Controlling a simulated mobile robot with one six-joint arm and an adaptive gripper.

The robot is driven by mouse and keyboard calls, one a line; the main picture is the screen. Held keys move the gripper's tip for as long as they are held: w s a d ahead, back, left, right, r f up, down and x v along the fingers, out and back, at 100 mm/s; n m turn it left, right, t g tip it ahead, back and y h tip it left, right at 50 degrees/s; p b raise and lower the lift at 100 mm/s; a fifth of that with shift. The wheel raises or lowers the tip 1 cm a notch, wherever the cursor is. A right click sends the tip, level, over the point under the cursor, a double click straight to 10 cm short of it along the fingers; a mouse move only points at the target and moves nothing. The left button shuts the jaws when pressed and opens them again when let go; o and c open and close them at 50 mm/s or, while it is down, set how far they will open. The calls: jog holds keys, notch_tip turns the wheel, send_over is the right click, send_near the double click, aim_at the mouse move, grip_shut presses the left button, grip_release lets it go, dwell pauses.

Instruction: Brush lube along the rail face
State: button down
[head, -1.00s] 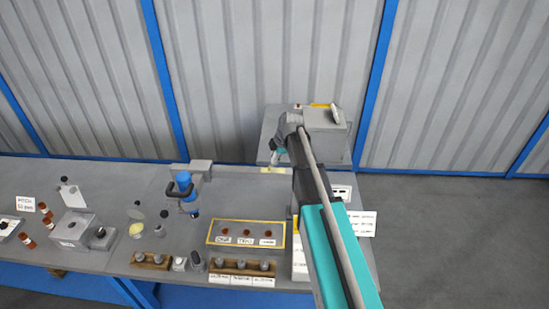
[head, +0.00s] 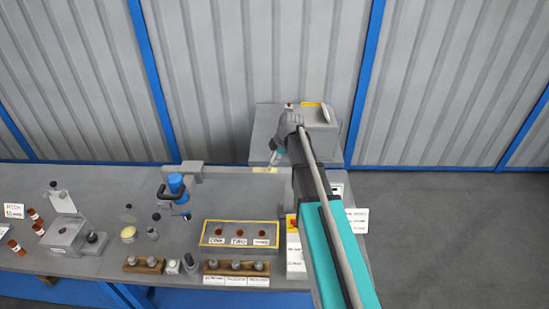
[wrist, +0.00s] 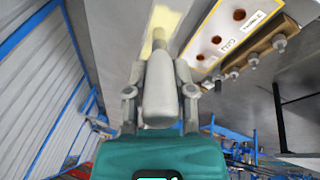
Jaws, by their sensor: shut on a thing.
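My gripper (wrist: 160,95) is shut on a pale grey, rounded brush handle (wrist: 159,92) whose narrow end points away from the wrist. A pale yellowish patch (wrist: 163,22) lies just beyond that end in the wrist view; I cannot tell whether they touch. In the head view my gripper (head: 274,160) is small, at the far edge of the bench, over the right end of a grey rail (head: 225,168). The rail has a pale yellow stretch near the gripper. The brush tip is too small to make out there.
A yellow-edged panel (head: 205,243) with several red-brown spots stands in front of the rail. A blue clamp-like tool (head: 176,185) is at the rail's left end. A grey box (head: 262,125) stands behind my arm. Wooden racks (head: 130,265) line the front edge.

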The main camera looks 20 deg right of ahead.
jog(key=shift+d, duration=0.15)
jog(key=shift+s+d, duration=0.25)
jog(key=shift+d, duration=0.5)
jog(key=shift+s+d, duration=0.25)
jog(key=shift+d, duration=0.45)
jog(key=shift+r, duration=0.2)
notch_tip(320, 180, up, 6)
jog(key=p, duration=0.6)
jog(key=shift+f, duration=0.1)
notch_tip(320, 180, up, 3)
jog(key=p, duration=0.3)
dwell(0.7)
